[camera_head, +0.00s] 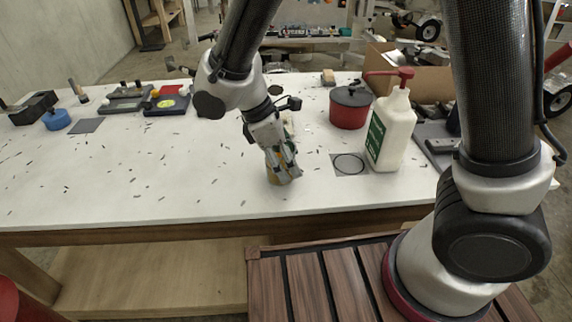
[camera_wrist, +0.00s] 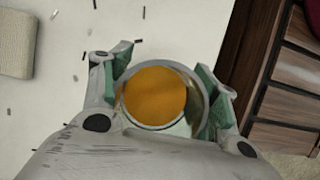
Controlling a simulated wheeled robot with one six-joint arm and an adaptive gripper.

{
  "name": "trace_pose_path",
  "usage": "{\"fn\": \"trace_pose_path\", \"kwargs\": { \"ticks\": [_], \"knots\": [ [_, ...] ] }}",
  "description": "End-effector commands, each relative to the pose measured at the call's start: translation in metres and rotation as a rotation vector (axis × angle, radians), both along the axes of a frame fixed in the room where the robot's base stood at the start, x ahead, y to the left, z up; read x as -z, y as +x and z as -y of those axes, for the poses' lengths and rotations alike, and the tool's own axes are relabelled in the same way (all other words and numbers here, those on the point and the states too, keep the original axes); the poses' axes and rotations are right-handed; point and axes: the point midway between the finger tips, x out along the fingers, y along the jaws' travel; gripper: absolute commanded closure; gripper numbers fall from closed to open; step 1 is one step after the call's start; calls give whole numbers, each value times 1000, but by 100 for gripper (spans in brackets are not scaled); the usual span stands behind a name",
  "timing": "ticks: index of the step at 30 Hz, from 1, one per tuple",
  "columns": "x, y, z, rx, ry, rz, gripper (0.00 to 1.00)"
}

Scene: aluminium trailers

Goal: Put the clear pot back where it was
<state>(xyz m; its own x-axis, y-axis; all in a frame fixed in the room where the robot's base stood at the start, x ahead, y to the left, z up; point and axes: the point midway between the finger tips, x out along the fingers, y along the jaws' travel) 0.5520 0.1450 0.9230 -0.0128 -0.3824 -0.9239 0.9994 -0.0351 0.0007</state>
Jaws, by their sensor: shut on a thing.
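The clear pot (camera_wrist: 155,96) shows in the wrist view as a round clear rim around an orange-yellow inside. My gripper (camera_wrist: 160,92) is shut on it, with one green-padded finger on each side. In the head view my gripper (camera_head: 281,163) points down over the front middle of the white table, and the pot (camera_head: 279,179) shows as an amber patch between and below the fingers. Whether its base touches the table I cannot tell. A grey square with a black ring (camera_head: 349,164) lies on the table to the right of my gripper, with nothing on it.
A white bottle with a red pump (camera_head: 391,132) stands just right of the ringed square. A red pot with a dark lid (camera_head: 350,107) stands behind it. A blue round item (camera_head: 56,119) and dark trays (camera_head: 125,104) are at the left. The table's left front is mostly clear, with scattered dark chips.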

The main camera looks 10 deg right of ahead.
Motion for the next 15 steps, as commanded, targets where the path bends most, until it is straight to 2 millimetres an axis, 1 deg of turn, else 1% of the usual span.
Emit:
{"fn": "trace_pose_path", "kwargs": {
  "ticks": [1, 3, 14, 15],
  "knots": [
    [8, 0, 1, 0, -3, -2, 72],
    [16, 0, 1, 0, -3, -1, 72],
    [20, 0, 0, 0, 0, 1, 72],
    [19, 0, 0, 0, 1, 1, 32]
  ]
}}
